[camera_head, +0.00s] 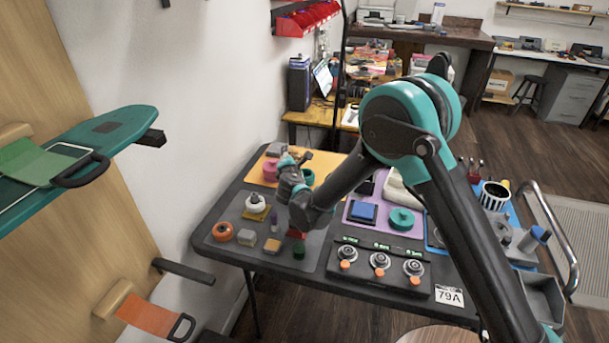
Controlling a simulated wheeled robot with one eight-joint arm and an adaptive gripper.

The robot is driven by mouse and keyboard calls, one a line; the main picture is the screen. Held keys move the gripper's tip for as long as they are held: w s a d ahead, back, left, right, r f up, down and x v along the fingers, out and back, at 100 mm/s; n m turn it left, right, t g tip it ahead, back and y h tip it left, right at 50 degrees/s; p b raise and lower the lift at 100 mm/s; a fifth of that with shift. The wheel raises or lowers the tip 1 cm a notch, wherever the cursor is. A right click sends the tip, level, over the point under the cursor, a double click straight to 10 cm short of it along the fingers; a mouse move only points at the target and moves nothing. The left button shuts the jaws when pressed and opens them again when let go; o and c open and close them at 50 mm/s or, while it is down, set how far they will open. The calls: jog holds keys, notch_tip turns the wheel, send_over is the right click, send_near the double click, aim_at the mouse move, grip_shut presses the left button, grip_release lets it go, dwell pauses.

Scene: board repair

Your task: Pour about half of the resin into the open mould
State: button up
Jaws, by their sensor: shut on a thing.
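I cannot tell which thing holds the resin or which is the open mould.
A grey mat (262,262) at the left front holds several small pieces, among them an orange ring (222,231) and a white knobbed piece (256,203). A dark control panel (352,279) with knobs lines the front edge. A striped cup (494,196) stands at the right.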

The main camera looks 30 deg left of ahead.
jog(key=shift+r+m, duration=0.3)
jog(key=shift+m, duration=0.2)
dwell(1.7)
jog(key=shift+a+f+m+t+y, duration=0.3)
jog(key=shift+a+f+m+y, duration=0.1)
jog(key=shift+a+m+y, duration=0.15)
dwell(1.5)
jog(key=shift+r, duration=0.1)
jog(key=shift+s+r+n+h, duration=0.1)
jog(key=shift+r+n+h, duration=0.15)
jog(key=shift+n, duration=0.6)
jog(key=shift+a+f+n+h, duration=0.1)
jog(key=shift+f+n+h, duration=0.2)
jog(key=shift+n+h, duration=0.1)
jog(key=shift+n, duration=0.4)
